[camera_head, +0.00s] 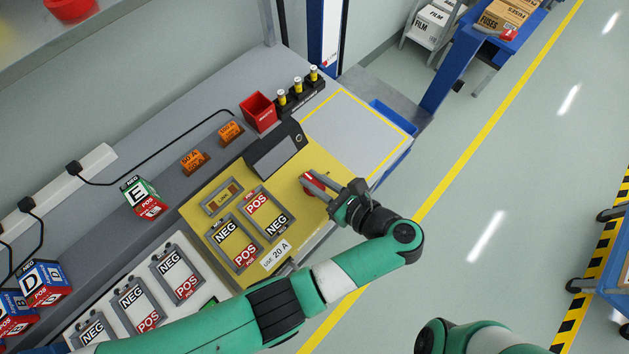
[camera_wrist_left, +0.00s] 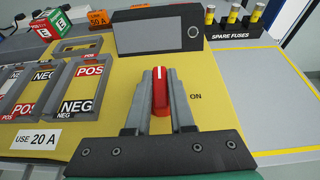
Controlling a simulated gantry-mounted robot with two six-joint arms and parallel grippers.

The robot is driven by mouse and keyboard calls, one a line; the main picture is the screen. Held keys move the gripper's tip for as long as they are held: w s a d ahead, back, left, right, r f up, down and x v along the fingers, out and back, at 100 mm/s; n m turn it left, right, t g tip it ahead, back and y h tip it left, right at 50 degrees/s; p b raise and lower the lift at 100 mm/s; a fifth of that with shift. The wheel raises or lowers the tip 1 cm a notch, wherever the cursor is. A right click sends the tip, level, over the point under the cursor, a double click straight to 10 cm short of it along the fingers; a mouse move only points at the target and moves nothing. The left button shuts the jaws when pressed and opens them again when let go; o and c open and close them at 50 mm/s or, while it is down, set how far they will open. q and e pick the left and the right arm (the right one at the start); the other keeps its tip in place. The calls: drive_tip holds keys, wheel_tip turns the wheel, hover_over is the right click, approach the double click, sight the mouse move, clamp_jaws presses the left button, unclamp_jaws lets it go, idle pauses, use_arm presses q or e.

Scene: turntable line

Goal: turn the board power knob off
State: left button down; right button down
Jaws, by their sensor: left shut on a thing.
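The red power knob (camera_wrist_left: 160,90) sits on the yellow board panel (camera_wrist_left: 120,72), with a white mark at its upper end. The printed word ON is just right of it. In the left wrist view it stands upright between the two grey fingers of my left gripper (camera_wrist_left: 160,103), which are shut on it. In the head view the knob (camera_head: 311,184) shows red at the panel's right side, partly hidden by my left gripper (camera_head: 322,188). An OFF label is not visible. My right gripper is out of view; only part of that arm shows at the bottom.
A dark display box (camera_head: 276,149) stands behind the knob. Battery slots (camera_head: 232,243) lie to its left. A red bin (camera_head: 258,111) and spare fuses (camera_head: 298,91) stand behind. A yellow-outlined grey area (camera_head: 352,128) at the back right is clear.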

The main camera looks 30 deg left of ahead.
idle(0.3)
use_arm(q)
drive_tip(key=c, duration=0.8)
unclamp_jaws()
drive_tip(key=shift+a, duration=0.1)
